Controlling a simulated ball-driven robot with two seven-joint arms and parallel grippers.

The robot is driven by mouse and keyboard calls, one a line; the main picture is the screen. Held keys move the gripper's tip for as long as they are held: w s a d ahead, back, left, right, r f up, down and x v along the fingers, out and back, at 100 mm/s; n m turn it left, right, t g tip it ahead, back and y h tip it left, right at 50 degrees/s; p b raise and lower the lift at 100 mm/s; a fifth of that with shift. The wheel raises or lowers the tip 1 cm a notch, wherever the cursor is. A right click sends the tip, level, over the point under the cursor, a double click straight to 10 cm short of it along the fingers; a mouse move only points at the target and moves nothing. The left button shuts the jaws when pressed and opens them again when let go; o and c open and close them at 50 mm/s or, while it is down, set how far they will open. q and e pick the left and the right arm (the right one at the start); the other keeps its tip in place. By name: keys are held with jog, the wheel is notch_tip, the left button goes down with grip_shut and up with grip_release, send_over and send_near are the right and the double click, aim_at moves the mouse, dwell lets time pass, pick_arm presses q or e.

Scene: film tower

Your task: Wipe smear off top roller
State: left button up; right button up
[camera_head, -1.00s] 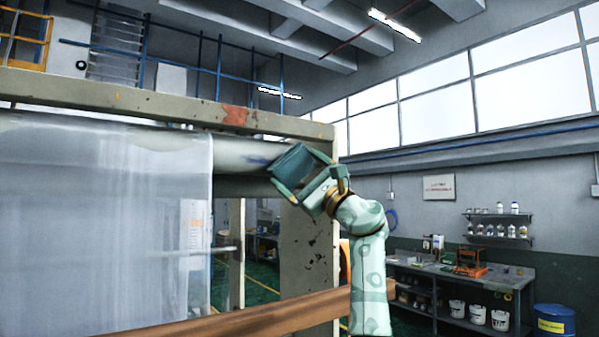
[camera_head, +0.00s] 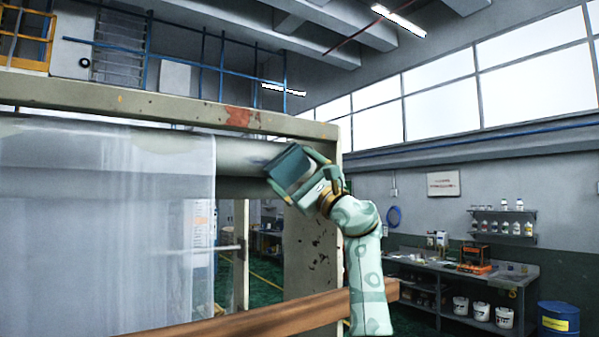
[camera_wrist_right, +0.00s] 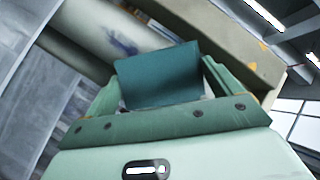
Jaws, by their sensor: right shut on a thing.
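The pale top roller (camera_head: 232,150) runs across under the frame's upper beam. A dark bluish smear (camera_head: 257,161) shows near its right end, partly hidden behind the pad. In the right wrist view the smear (camera_wrist_right: 120,45) lies beyond the pad's upper left edge. My right gripper (camera_head: 308,178) is shut on a dark teal pad (camera_head: 290,168), held at the roller's right end. The pad (camera_wrist_right: 158,75) sits between the two fingers in the wrist view. I cannot tell whether it touches the roller. My left gripper is not in view.
A translucent film sheet (camera_head: 110,220) hangs from the roller at the left. The chipped beam (camera_head: 160,105) runs above, joining an upright post (camera_head: 312,250) close to my right arm. A brown bar (camera_head: 250,322) crosses low in front. A workbench (camera_head: 430,262) stands far right.

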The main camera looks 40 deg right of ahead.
aim_at(275, 168)
jog(key=shift+w+a, duration=0.1)
jog(key=shift+a, duration=0.9)
jog(key=shift+w+a+r+p, duration=0.15)
jog(key=shift+a+p, duration=0.4)
jog(key=shift+a, duration=0.95)
jog(key=shift+w+a+p, duration=0.2)
jog(key=shift+a+p, duration=0.3)
jog(key=shift+a, duration=0.7)
jog(key=shift+w+a+p, duration=0.2)
jog(key=shift+a+p, duration=0.45)
jog(key=shift+a, duration=1.3)
jog(key=shift+s+d, duration=0.15)
jog(key=shift+d, duration=1.65)
jog(key=shift+s+d+b, duration=0.15)
jog(key=shift+d+b, duration=0.15)
jog(key=shift+d, duration=1.35)
jog(key=shift+s+d, duration=0.15)
jog(key=shift+d, duration=0.75)
jog(key=shift+s+d+b, duration=0.15)
jog(key=shift+d+b, duration=0.1)
jog(key=shift+d, duration=0.75)
jog(key=shift+s+d+b, duration=0.1)
jog(key=shift+d+b, duration=0.15)
jog(key=shift+d, duration=0.75)
